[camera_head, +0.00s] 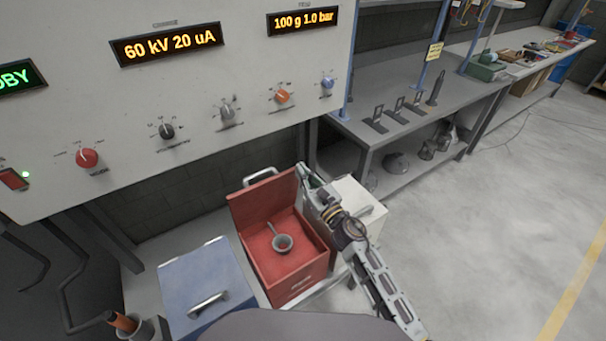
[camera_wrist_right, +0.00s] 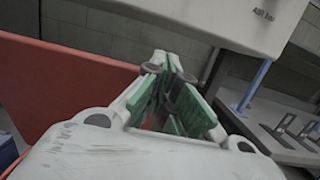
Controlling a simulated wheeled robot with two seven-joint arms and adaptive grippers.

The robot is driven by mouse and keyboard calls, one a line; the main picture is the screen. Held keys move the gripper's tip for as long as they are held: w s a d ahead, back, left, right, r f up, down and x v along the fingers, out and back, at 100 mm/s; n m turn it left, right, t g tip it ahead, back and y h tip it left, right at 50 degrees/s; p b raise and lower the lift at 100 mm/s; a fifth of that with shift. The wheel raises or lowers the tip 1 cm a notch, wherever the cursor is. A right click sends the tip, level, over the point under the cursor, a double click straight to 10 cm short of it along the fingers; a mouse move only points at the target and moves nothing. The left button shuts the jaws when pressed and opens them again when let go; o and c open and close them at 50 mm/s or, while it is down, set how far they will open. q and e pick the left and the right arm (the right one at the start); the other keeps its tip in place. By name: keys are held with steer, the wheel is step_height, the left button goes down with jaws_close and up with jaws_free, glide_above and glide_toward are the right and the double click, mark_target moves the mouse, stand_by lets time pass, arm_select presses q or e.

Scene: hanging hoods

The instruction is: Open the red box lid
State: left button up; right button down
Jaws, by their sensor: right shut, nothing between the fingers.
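The red box (camera_head: 289,276) stands open in the head view, with a small grey ladle-like cup (camera_head: 282,243) inside on its red floor. Its red lid (camera_head: 262,199) is raised and stands upright at the back, with a metal handle (camera_head: 260,176) at its top edge. My right gripper (camera_head: 304,172) is at the lid's right end, its fingers shut and empty. In the right wrist view, the green-padded fingers (camera_wrist_right: 172,75) are together beside the red lid (camera_wrist_right: 70,85); I cannot tell whether they touch it. My left gripper is not in view.
A blue box (camera_head: 205,275) with a closed lid and handle stands left of the red box, and a white box (camera_head: 358,205) stands right behind my right arm. A control panel (camera_head: 190,90) overhangs the back. A grey workbench (camera_head: 400,90) is at the right.

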steer(key=v, duration=1.2)
stand_by(0.7)
stand_by(0.5)
